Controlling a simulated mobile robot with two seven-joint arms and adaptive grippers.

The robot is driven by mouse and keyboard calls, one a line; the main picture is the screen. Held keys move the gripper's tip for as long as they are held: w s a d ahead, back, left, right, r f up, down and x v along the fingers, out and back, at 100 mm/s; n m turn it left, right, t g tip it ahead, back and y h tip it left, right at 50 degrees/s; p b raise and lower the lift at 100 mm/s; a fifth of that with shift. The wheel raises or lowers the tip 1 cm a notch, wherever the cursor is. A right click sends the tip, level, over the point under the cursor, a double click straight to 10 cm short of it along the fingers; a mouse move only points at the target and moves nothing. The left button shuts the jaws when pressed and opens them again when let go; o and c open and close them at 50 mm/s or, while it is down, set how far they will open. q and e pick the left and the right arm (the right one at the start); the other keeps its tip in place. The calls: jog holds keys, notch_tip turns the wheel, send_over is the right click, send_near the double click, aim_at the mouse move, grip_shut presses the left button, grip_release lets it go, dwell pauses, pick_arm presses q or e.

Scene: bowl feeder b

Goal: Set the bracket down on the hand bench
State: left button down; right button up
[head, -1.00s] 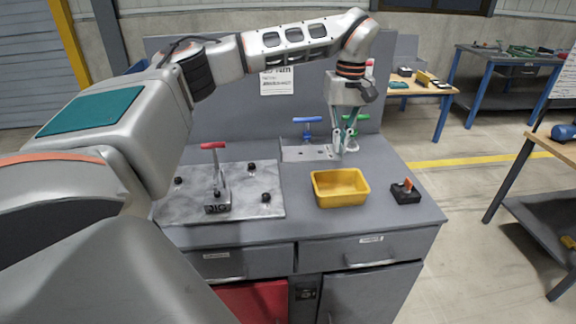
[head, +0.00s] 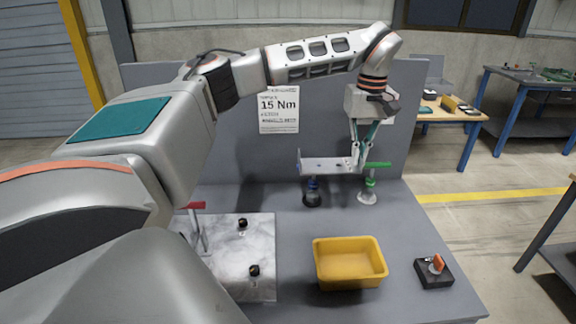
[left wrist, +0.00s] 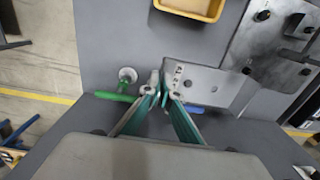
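The bracket (head: 325,164) is a light grey metal plate with small holes and an upturned left end. My left gripper (head: 358,160) is shut on its right end and holds it above the back of the grey bench (head: 297,225). In the left wrist view, the bracket (left wrist: 197,84) lies to the right of my left gripper's fingertips (left wrist: 160,92). It partly hides a blue-handled tool (left wrist: 195,108). No label in view says which surface is the hand bench. My right gripper is not in view.
A green-handled tool (head: 369,183) stands close by the held bracket. A yellow bin (head: 350,284), a black block with an orange part (head: 434,272) and a fixture plate (head: 262,228) with a red-handled clamp (head: 199,225) occupy the bench. A wooden-topped table (head: 430,112) stands behind right.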

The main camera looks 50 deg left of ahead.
aim_at(348, 223)
pick_arm(q)
jog(key=shift+w+f, duration=0.1)
jog(key=shift+f, duration=0.05)
notch_tip(348, 223, down, 20)
jog(key=shift+r, duration=0.25)
jog(key=shift+f, duration=0.15)
jog(key=c, duration=2.3)
grip_release()
